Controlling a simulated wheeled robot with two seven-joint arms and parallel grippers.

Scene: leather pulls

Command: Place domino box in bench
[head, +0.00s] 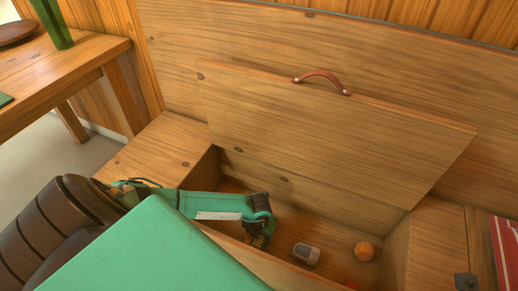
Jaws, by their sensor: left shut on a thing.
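The wooden bench (160,150) is open; its lid (330,135) is raised and leans back, with a brown leather pull on its top edge. My left gripper (258,238) reaches over the front edge into the bench's storage space, fingers pointing down. It is shut on a small dark, brown-yellow thing, which appears to be the domino box (256,241); the fingers and arm hide most of it. I cannot tell whether it touches the bench floor. My right gripper is not in view.
Inside the bench lie a grey and beige rounded object (306,254) and an orange faceted ball (364,251), both right of the gripper. A red bit shows at the bottom edge. A wooden table (90,55) stands at left. A red striped cloth (505,250) is at far right.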

